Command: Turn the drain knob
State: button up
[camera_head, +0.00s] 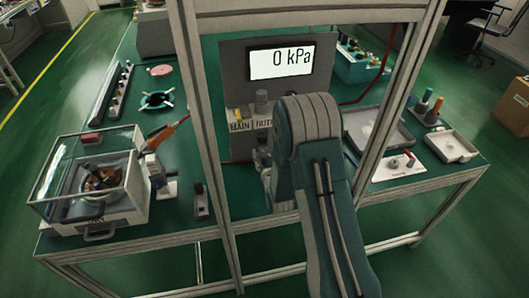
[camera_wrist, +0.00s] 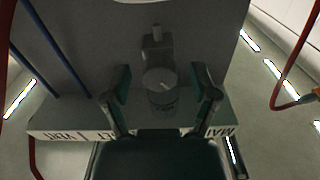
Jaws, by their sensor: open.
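In the wrist view my gripper (camera_wrist: 164,90) is open, with one dark finger on each side of a round grey knob (camera_wrist: 161,82). The knob has a pale top with a small light mark. It sits between the fingers with a gap visible on both sides, and I cannot tell its depth relative to the fingertips. The label strip (camera_wrist: 75,135) shows upside down; part of it is hidden by my gripper, and no word for drain can be read. In the head view the grey panel (camera_head: 232,75) has a display reading 0 kPa (camera_head: 283,62); my arm covers much of its front.
A grey fitting (camera_wrist: 156,35) stands behind the knob. Blue rods (camera_wrist: 60,50) and a red hose (camera_wrist: 282,70) flank the panel. Frame posts rise in front of the bench. A clear-lidded box (camera_head: 95,180) stands left; trays (camera_head: 380,128) lie right.

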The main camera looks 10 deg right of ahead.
grip_shut()
jog(key=shift+m, duration=0.3)
jog(key=m, duration=0.3)
jog(key=shift+m, duration=1.9)
grip_release()
